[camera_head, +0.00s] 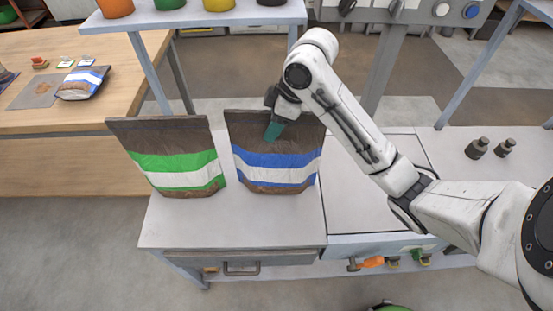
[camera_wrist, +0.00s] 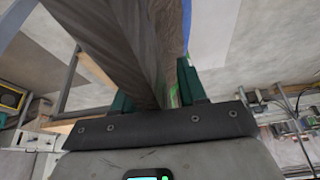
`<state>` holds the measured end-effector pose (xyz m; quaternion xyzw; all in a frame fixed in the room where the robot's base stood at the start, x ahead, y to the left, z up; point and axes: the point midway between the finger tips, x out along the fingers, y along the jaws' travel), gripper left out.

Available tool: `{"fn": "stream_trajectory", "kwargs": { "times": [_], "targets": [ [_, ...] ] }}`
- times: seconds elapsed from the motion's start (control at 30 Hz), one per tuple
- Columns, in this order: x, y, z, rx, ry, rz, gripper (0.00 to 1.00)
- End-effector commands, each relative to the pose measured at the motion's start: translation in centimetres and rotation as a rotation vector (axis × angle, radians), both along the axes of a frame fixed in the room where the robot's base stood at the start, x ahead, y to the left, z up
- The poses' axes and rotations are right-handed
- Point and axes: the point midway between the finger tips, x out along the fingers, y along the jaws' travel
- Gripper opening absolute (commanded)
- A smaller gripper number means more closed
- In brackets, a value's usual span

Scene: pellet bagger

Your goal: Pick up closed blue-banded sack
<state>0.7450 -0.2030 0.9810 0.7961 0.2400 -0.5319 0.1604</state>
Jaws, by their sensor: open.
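The blue-banded sack (camera_head: 277,172) stands upright on the light bench, brown with blue and white bands. My gripper (camera_head: 273,132) is at its upper part, with a teal finger in front of the brown face above the bands. In the wrist view, the brown sack (camera_wrist: 140,45) rises between the two teal fingers of my gripper (camera_wrist: 155,92), with a bit of blue at its right edge. The fingers are apart, one on each side of the sack. Whether either touches it I cannot tell.
A green-banded sack (camera_head: 180,165) stands close on the left. Another blue-banded sack (camera_head: 82,83) lies on the wooden table (camera_head: 60,120). A shelf with coloured pots (camera_head: 195,15) is above at the back. Two dark weights (camera_head: 478,148) stand on the right; the bench's front strip is clear.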

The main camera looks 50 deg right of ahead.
Motion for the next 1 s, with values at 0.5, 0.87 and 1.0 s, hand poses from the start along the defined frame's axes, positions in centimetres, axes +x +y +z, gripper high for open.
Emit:
{"fn": "stream_trajectory", "kwargs": {
  "times": [0.5, 0.87, 1.0],
  "targets": [
    [0.00, 0.05, -0.32, 0.001, 0.001, 0.000, 0.41],
    [-0.02, 0.01, -0.24, 0.001, 0.001, 0.000, 0.08],
    [-0.02, 0.00, -0.24, 0.000, 0.001, 0.000, 0.00]
  ]
}}
